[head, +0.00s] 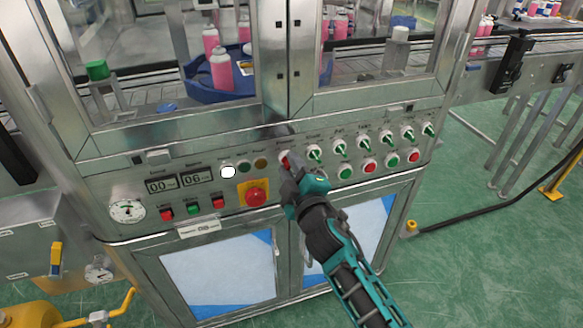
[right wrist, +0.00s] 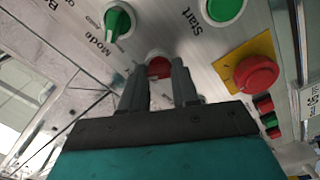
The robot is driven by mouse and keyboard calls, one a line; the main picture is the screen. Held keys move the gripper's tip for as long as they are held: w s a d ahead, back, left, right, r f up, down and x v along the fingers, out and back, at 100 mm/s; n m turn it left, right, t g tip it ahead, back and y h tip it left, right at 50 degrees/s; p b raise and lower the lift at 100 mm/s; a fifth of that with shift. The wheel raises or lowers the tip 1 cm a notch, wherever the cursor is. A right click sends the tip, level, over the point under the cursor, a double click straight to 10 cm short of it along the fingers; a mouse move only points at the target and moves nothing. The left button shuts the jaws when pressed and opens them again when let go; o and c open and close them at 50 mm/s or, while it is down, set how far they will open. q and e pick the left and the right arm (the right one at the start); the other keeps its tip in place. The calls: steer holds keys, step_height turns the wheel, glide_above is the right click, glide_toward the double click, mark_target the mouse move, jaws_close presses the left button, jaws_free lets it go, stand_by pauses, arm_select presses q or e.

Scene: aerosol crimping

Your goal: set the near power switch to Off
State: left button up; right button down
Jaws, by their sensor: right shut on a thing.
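The near power switch (head: 284,158) is a red knob on a pale round base, at the left end of the upper row of knobs on the metal control panel. In the right wrist view the red knob (right wrist: 158,66) shows between the fingertips. My right gripper (head: 289,169) reaches it from below and is shut on it, one finger on each side. The fingers hide part of the knob, and I cannot tell which way it is turned. My left gripper is not in view.
A green mode knob (head: 314,153) sits close to the right of the switch. A red emergency button on a yellow plate (head: 246,187) is to the lower left. A green start button (right wrist: 222,8) is close by. Several other knobs and buttons line the panel.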

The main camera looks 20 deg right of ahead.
arm_select(q)
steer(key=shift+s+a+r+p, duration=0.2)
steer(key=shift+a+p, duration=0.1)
steer(key=shift+p, duration=0.3)
arm_select(e)
steer(key=n, duration=1.1)
steer(key=shift+n, duration=0.3)
steer(key=c, duration=0.8)
jaws_free()
steer(key=shift+c, duration=0.2)
steer(key=shift+f, duration=0.1)
